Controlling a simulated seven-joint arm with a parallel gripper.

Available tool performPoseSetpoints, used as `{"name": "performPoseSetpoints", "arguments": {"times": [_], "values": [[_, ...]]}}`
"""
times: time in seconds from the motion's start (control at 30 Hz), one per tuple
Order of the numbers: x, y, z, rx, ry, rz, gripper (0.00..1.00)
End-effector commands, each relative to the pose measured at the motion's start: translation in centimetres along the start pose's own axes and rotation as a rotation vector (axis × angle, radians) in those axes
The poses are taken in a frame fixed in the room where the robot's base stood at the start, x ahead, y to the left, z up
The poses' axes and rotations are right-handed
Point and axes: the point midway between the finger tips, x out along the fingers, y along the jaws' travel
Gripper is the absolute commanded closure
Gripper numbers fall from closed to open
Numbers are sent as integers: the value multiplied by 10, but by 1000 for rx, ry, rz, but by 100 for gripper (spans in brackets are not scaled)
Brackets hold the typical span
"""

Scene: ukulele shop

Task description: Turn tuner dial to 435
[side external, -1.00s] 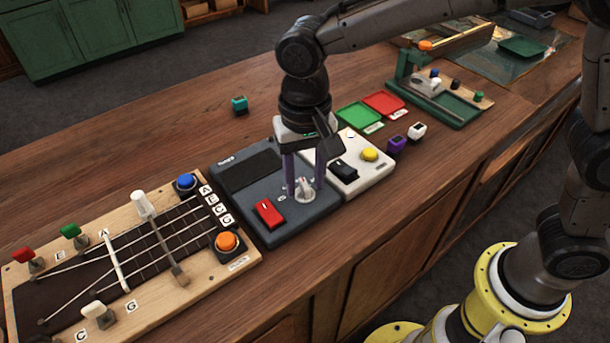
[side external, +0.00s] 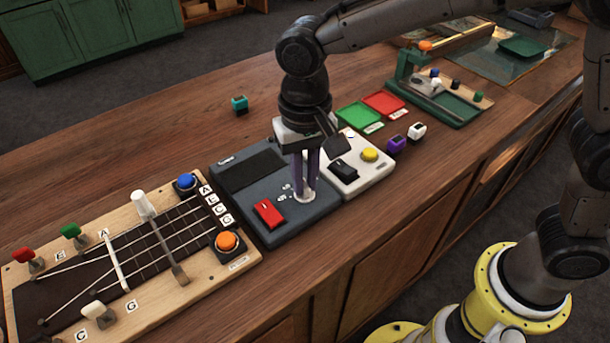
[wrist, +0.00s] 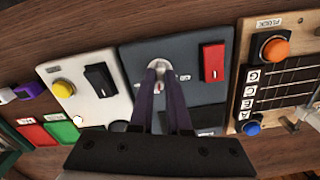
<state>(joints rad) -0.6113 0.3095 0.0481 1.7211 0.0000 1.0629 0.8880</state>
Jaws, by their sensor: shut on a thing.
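The tuner (side external: 240,201) is a dark grey box with a black screen (side external: 247,168) and a red rocker switch (side external: 269,213). Its white dial (side external: 308,197) sits at the right front of the box, mostly hidden by the fingers. My gripper (side external: 306,190) points down over the dial, its purple fingers close together and shut on it. In the wrist view the white dial (wrist: 157,67) shows between the fingertips (wrist: 160,75). Small white marks (side external: 284,192) lie beside the dial. I cannot read any number on the screen.
A white box (side external: 352,175) with a black switch and yellow button stands right beside the tuner. The fretboard station (side external: 130,250) with orange and blue buttons is at the left. Green (side external: 359,115) and red (side external: 384,104) trays lie behind. The wood behind the tuner is mostly clear.

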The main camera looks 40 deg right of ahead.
Motion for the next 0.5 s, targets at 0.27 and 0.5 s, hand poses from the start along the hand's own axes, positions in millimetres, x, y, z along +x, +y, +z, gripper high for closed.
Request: {"name": "performPoseSetpoints", "arguments": {"times": [0.27, 0.5], "values": [[-1, 0, 0, -196, 0, 0, 100], [-1, 1, 0, -385, 1, -1, 100]]}}
